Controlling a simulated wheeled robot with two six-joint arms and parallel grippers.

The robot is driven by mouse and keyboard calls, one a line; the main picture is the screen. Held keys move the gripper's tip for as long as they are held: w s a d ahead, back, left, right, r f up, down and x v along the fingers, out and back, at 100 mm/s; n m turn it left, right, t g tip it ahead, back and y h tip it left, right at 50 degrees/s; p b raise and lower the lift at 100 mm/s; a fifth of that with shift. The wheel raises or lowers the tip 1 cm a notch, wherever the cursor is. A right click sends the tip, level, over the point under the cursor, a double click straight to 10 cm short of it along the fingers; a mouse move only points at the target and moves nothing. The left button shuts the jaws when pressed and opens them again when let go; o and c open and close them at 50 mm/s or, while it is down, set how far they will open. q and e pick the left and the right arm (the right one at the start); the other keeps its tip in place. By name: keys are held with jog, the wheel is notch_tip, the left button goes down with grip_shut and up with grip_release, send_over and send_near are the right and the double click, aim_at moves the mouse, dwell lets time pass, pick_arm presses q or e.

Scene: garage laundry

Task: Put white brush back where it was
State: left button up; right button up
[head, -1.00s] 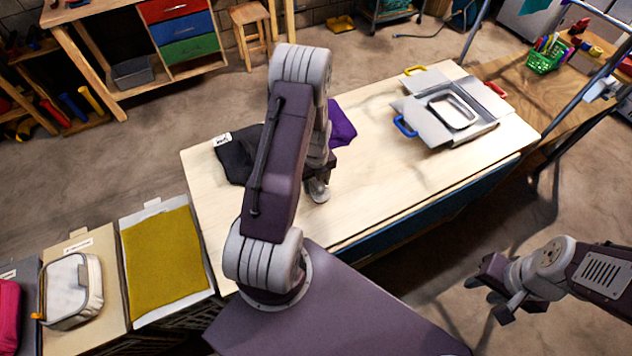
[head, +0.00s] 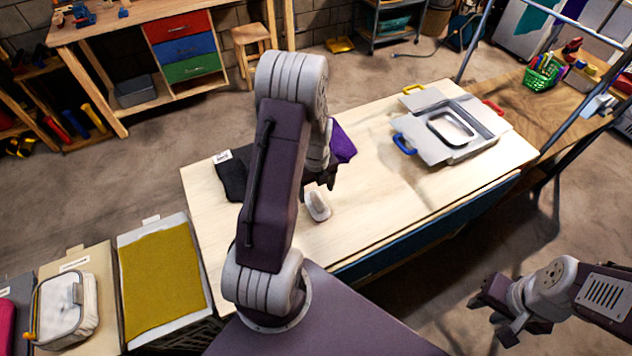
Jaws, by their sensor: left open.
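A small white brush (head: 318,206) lies on the light wooden table (head: 370,215), towards its front edge. My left gripper (head: 322,184) is open just behind and above the brush, with a small gap showing between them. The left arm hides part of the table and part of the black cloth. My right gripper (head: 496,313) hangs in front of the table at the lower right. It is empty, with its fingers apart.
A black cloth (head: 231,180) and a purple cloth (head: 343,143) lie behind my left arm. A grey tray-like box with coloured handles (head: 480,128) stands at the table's right end. Bins (head: 163,266) line the left front. The table's middle is clear.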

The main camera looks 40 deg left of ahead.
aim_at(316, 197)
pick_arm(q)
notch_tip(316, 197, up, 6)
jog(key=shift+d+f, duration=0.1)
jog(key=s+d+r+n, duration=0.1)
jog(key=s+d+n, duration=0.2)
jog(key=n, duration=0.5)
jog(key=s+d+r+n, duration=0.2)
jog(key=s+d+n, duration=0.1)
jog(key=d+n, duration=0.3)
jog(key=s+d+r+n+t, duration=0.1)
jog(key=s+d+n, duration=0.2)
jog(key=n, duration=0.6)
jog(key=shift+d+r+n, duration=0.15)
jog(key=shift+d+n, duration=0.25)
jog(key=shift+d, duration=0.55)
